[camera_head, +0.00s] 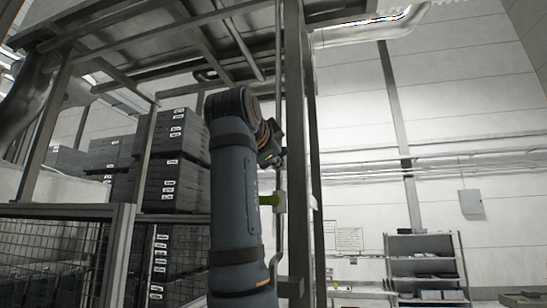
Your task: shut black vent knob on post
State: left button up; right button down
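A dark grey arm of mine, which I take to be the left, rises from the bottom edge just left of centre. Its far end (268,145) bends to the right beside a metal post (298,120). I cannot make out the gripper's fingers or whether they are open. A thin upright pipe (279,65) runs along the post. I cannot clearly pick out the black vent knob. My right gripper is not in view.
Dark stacked crates (176,185) with white labels stand left of my arm. A mesh fence (50,245) fills the lower left. A steel frame (130,30) crosses overhead. Grey shelves (425,268) stand far off at lower right. Space right of the post looks open.

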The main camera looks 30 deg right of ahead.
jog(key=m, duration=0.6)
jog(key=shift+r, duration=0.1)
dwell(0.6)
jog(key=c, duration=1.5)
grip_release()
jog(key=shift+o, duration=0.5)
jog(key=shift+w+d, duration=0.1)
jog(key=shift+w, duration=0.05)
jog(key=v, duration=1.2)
